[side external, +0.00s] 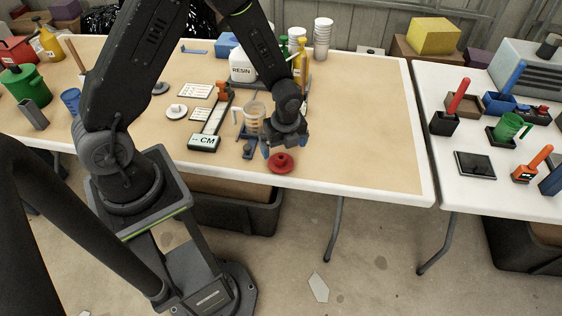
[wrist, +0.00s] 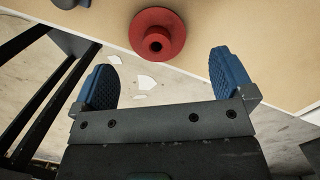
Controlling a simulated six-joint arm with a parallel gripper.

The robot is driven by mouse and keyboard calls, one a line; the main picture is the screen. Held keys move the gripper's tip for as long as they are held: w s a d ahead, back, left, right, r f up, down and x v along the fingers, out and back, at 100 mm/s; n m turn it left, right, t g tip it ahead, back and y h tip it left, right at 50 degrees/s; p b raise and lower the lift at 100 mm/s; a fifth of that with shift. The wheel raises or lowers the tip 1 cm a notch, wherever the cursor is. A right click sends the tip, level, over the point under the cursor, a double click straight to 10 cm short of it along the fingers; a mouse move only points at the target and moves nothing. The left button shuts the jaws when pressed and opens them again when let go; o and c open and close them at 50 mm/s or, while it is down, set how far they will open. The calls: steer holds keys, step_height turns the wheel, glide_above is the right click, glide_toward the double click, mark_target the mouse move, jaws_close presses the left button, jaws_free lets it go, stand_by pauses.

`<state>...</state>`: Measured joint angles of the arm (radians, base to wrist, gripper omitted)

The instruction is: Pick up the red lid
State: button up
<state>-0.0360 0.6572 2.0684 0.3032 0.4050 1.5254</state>
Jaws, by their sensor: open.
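The red lid (side external: 281,163) is a round disc with a raised hollow knob, lying near the front edge of the tan table (side external: 372,130). It also shows at the top of the wrist view (wrist: 157,33), ahead of the fingertips and between their lines. My gripper (side external: 284,148) is open and empty, above and just behind the lid in the side view. Its two blue fingers stand wide apart in the wrist view (wrist: 165,72), apart from the lid. How high the fingers are above the table is hard to tell.
A white resin container (side external: 243,66) and stacked cups (side external: 323,38) stand behind. A scale marked CM (side external: 204,142) lies further left. The table's right side is clear.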

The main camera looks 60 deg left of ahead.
mark_target(281, 158)
steer(key=shift+s+a+f, duration=0.1)
steer(key=shift+a+f, duration=0.05)
steer(key=shift+f, duration=1.3)
steer(key=shift+s+a+f, duration=0.1)
steer(key=shift+a+f, duration=0.05)
steer(key=shift+f, duration=1.25)
steer(key=shift+c, duration=0.5)
steer(key=c, duration=0.8)
